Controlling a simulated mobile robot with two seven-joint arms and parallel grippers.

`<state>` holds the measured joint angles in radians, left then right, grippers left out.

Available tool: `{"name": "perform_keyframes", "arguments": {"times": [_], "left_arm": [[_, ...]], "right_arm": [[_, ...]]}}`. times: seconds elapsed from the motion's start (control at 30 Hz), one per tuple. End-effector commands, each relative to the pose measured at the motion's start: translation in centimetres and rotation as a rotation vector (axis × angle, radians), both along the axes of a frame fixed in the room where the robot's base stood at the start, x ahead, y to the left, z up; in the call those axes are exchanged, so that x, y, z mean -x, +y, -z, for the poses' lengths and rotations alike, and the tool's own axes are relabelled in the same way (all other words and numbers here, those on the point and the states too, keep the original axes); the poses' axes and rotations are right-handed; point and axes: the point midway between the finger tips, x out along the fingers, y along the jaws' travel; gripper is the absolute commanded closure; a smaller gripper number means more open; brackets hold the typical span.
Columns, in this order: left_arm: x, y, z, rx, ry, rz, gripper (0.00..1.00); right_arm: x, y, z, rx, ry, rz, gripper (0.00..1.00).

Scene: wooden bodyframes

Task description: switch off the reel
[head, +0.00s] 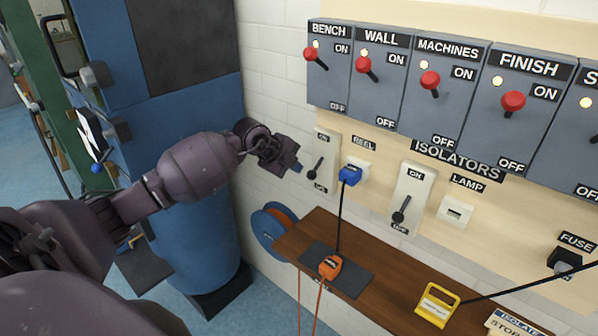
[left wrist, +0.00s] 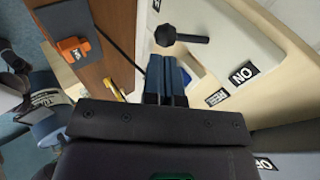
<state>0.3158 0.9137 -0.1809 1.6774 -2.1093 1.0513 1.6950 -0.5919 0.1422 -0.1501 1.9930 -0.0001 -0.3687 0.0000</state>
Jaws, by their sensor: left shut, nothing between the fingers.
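The reel isolator is a pale switch plate (head: 325,150) on the wall, with ON at its top and OFF at its bottom. Its black lever (head: 316,168) slants down toward the OFF label. In the left wrist view the lever's round knob (left wrist: 165,36) points away from the ON label. My left gripper (head: 297,167) is shut and empty, just left of the plate in the head view. Its blue fingertips (left wrist: 166,72) show close below the knob in the left wrist view, apparently apart from it. The blue-and-orange reel (head: 262,229) hangs below. My right gripper is not in view.
A blue plug (head: 349,176) sits in the socket right of the plate, its cord dropping to the wooden shelf (head: 385,275). An orange connector (head: 330,267) lies there. The lamp isolator (head: 412,190) and several red-knobbed switches are farther right. A blue cabinet (head: 190,110) stands left.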

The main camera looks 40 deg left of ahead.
Motion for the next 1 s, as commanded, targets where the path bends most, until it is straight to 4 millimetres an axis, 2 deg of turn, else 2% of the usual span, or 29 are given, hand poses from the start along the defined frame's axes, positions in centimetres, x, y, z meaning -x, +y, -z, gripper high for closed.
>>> {"name": "perform_keyframes", "arguments": {"times": [0.3, 0.5, 0.7, 1.0], "left_arm": [[4.1, 1.7, -4.1, -0.003, -0.001, 0.000, 1.00], [6.1, 2.4, -5.9, -0.002, -0.001, 0.001, 1.00], [6.9, 2.6, -6.8, -0.001, 0.001, 0.001, 1.00], [6.9, 2.6, -6.9, -0.014, -0.005, 0.016, 1.00]], "right_arm": [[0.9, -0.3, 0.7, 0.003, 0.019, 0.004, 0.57], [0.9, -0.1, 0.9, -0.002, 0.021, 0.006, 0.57], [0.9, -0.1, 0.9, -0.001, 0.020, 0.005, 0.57], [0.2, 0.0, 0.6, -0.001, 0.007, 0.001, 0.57]]}}
